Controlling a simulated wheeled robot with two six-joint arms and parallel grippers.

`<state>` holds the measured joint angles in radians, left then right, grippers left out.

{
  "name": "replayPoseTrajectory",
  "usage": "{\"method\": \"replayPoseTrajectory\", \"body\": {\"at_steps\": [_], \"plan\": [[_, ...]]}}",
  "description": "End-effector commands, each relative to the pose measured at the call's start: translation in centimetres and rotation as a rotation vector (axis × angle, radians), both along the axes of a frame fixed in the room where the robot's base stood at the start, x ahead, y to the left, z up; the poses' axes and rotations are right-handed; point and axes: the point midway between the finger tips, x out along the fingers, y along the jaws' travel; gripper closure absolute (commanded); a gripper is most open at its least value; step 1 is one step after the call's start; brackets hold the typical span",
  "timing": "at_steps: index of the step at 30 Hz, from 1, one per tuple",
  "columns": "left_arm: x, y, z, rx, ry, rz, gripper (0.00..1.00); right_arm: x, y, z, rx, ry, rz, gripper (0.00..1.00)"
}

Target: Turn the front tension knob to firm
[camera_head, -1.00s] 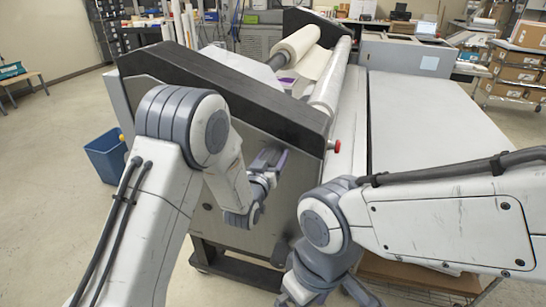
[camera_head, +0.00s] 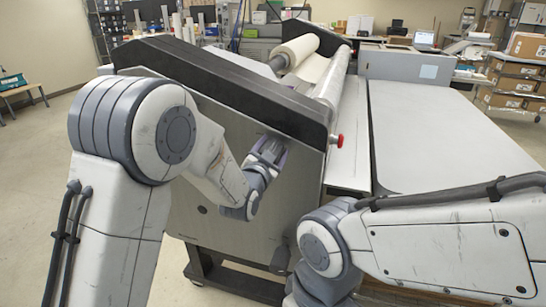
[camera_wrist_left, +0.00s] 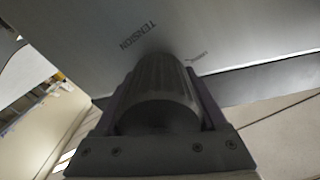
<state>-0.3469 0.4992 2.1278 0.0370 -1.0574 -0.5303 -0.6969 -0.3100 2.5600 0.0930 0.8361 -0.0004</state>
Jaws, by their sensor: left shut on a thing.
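The front tension knob (camera_wrist_left: 160,88) is a dark ribbed cylinder on the laminator's grey side panel (camera_head: 225,225). In the left wrist view, the printed word TENSION (camera_wrist_left: 138,35) shows beside it, with smaller print to the right that I cannot read. My left gripper (camera_head: 268,150) is at the upper part of the panel, below the black top rail. In the wrist view its fingers (camera_wrist_left: 165,100) lie on both sides of the knob, shut on it. The gripper hides the knob in the head view. My right arm's wrist is at the bottom edge; its fingers are out of view.
A red button (camera_head: 336,140) sticks out near the panel's right corner. White film rolls (camera_head: 298,48) lie behind the black rail (camera_head: 225,88). A wide flat table (camera_head: 445,135) extends to the right. A small dark part (camera_head: 281,258) sits low on the panel.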

Motion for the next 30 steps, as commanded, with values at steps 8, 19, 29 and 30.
{"method": "replayPoseTrajectory", "body": {"at_steps": [8, 19, 29, 30], "plan": [[-0.03, 0.0, -0.2, 0.094, -0.027, 0.001, 0.82, 0.0, 0.01, -1.26, 0.0, 0.0, 0.0, 0.0], [-0.02, 0.02, -0.08, 0.116, -0.034, 0.002, 0.82, 0.0, 0.0, -1.37, 0.0, 0.0, 0.0, 0.0], [-0.02, 0.01, -0.08, 0.115, -0.035, 0.002, 0.0, 0.0, 0.0, -1.37, 0.0, 0.0, 0.0, 0.0], [-0.02, 0.01, -0.07, 0.115, -0.035, 0.002, 0.0, 0.0, 0.0, -1.37, 0.0, 0.0, 0.0, 0.0]]}}
